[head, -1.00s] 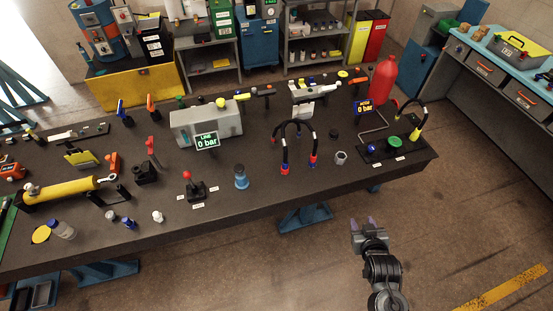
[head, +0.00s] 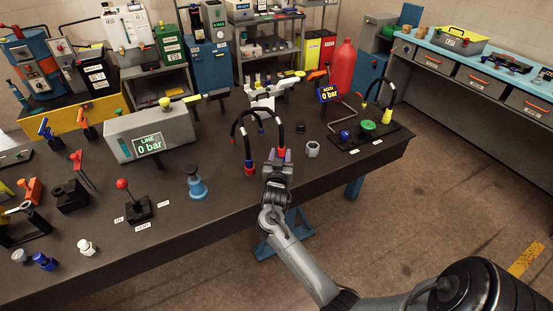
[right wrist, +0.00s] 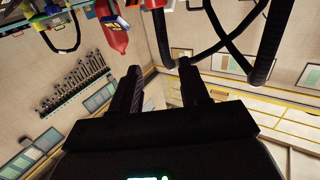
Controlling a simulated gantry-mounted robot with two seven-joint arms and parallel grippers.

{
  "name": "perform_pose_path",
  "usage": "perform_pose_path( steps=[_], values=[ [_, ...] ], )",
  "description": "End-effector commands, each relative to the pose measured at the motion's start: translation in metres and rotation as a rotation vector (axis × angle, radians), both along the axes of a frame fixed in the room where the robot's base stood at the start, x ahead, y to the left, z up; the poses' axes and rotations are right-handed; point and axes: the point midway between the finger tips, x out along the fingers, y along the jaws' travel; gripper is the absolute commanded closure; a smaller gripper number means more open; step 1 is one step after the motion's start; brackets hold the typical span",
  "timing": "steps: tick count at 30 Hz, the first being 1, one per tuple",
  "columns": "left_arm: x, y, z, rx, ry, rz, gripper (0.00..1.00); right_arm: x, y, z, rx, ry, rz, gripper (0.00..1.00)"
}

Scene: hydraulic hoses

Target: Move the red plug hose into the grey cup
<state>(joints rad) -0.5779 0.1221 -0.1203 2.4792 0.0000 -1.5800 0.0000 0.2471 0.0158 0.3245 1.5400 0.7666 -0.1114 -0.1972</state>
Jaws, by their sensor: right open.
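Two black hoses (head: 243,121) arch above the bench, with red plug ends hanging down. The left red plug (head: 249,170) has a blue band. The right red plug (head: 281,152) is just above my right gripper (head: 278,158) in the head view and partly hidden by it. In the right wrist view, my right gripper (right wrist: 160,68) is open and empty, its fingers spread below a red plug (right wrist: 153,4) and its black hose (right wrist: 162,38). I cannot tell whether they touch. The grey cup (head: 312,149) stands on the bench right of the gripper. My left gripper is out of view.
A hose stand (head: 365,133) is at the right end. The front middle of the bench is mostly clear.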

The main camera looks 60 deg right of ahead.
Motion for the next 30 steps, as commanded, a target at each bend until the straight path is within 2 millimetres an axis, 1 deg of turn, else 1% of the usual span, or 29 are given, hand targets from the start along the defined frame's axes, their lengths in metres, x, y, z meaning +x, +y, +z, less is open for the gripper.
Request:
perform_pose_path(
  steps=[1,9,12,19,24,30],
  values=[
    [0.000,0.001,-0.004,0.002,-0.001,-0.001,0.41,0.004,-0.004,0.000,-0.002,-0.007,-0.001,0.55],
    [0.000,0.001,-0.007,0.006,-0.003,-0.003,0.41,0.022,-0.035,0.003,-0.002,-0.009,0.000,0.55],
    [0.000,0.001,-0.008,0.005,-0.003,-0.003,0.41,0.026,-0.043,0.003,-0.001,-0.009,0.000,0.55],
    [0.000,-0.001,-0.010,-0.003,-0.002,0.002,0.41,0.032,-0.054,0.005,-0.001,-0.009,0.000,0.55],
    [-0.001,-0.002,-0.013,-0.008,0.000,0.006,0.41,0.044,-0.071,0.011,-0.002,-0.010,-0.001,0.55],
    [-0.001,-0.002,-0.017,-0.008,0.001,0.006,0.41,0.054,-0.089,0.010,-0.002,-0.008,0.000,0.55]
  ],
)
